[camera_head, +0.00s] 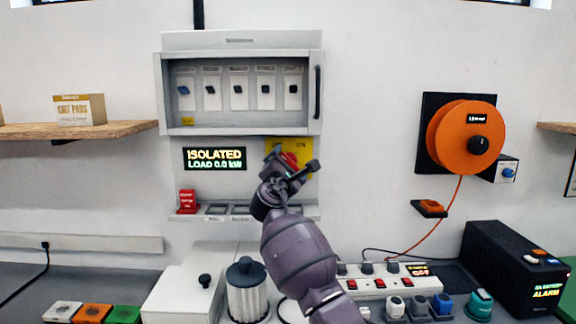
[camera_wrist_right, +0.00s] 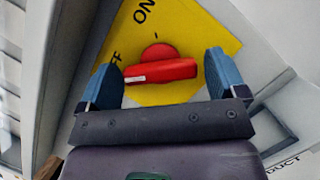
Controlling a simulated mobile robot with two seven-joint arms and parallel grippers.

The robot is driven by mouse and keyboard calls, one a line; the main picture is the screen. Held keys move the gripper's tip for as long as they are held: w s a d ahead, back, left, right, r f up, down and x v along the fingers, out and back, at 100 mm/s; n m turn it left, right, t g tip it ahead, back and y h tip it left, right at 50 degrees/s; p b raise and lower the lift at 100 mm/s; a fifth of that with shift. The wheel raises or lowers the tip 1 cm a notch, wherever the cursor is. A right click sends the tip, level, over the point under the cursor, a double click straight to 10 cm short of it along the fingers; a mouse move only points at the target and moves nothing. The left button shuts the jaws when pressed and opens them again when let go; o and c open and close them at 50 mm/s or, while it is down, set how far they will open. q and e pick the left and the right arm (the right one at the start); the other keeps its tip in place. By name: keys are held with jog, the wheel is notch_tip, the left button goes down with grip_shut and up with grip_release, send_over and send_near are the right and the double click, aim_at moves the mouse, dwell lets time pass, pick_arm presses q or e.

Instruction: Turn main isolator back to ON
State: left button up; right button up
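The main isolator is a red rotary handle (camera_wrist_right: 160,71) on a yellow plate (camera_wrist_right: 222,38) with ON lettering and partly hidden OFF lettering. Its white-marked end points toward the OFF lettering. In the head view the yellow plate (camera_head: 303,147) is below the breaker cabinet, and the red handle is mostly hidden by my gripper. My right gripper (camera_head: 291,173) is in front of the plate. In the wrist view the right gripper (camera_wrist_right: 164,76) is open, one finger beyond each end of the handle, with visible gaps. My left gripper is not in view.
A display (camera_head: 215,158) reads ISOLATED, LOAD 0.0 kW. The breaker cabinet (camera_head: 240,120) overhangs above, and a narrow ledge (camera_head: 200,212) with a red block (camera_head: 187,202) runs below. A canister (camera_head: 247,290) and power strip (camera_head: 385,282) stand on the counter. An orange reel (camera_head: 466,142) hangs right.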

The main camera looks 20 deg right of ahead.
jog(key=c, duration=0.7)
